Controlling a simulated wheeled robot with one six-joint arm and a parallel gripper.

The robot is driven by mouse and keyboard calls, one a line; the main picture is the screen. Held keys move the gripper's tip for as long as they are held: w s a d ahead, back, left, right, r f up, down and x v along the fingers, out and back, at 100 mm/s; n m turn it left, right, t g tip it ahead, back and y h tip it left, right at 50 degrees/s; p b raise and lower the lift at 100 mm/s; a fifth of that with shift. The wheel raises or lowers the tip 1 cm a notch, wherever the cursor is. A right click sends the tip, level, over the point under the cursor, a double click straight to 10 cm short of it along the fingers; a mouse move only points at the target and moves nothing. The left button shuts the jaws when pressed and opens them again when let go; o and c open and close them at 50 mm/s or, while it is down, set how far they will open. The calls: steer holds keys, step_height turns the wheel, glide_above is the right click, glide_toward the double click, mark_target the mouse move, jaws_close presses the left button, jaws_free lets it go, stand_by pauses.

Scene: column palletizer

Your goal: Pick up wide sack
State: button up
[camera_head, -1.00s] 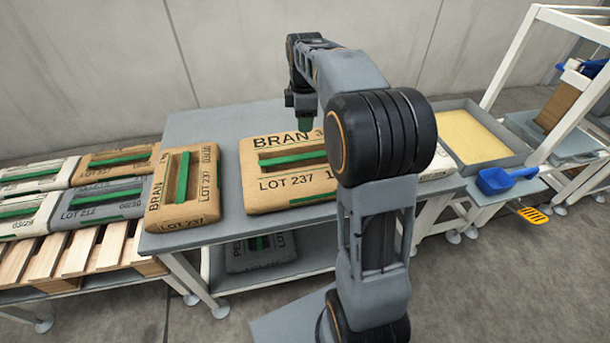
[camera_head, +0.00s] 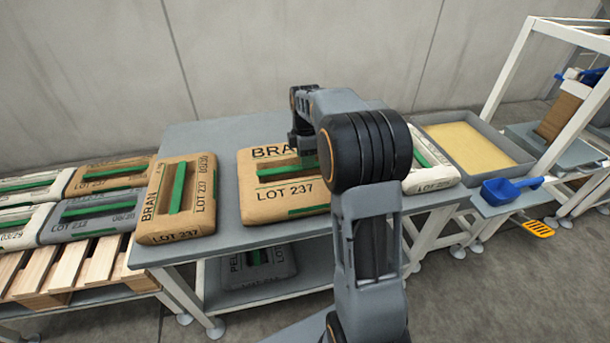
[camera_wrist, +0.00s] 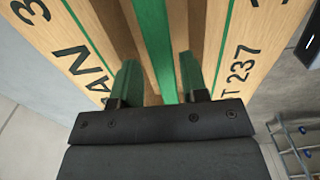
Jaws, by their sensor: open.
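The wide sack (camera_head: 275,203) is tan, marked BRAN and LOT 237, and lies flat on the grey table. A green handle strip runs across its recessed middle. My arm hides its right part in the head view. My gripper (camera_head: 306,152) is over the sack's upper right part in that view. In the wrist view my gripper (camera_wrist: 159,75) is open, with one green finger on each side of the green handle strip (camera_wrist: 154,35). The fingers do not close on the strip. Whether the fingertips reach into the recess is hard to tell.
A narrower tan BRAN sack (camera_head: 178,199) lies left of the wide sack, with a gap between. A white sack (camera_head: 430,172) lies to the right, partly behind my arm. A grey sack (camera_head: 257,265) is on the lower shelf. A pallet (camera_head: 75,268) with several sacks stands left.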

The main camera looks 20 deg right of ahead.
mark_target(305, 173)
step_height(305, 173, down, 4)
steer(key=shift+a+f+b, duration=0.1)
steer(key=shift+f+b, duration=0.05)
steer(key=shift+b, duration=0.35)
steer(key=shift+c, duration=0.4)
jaws_close()
steer(key=shift+w+r, duration=0.15)
steer(key=shift+r, duration=0.15)
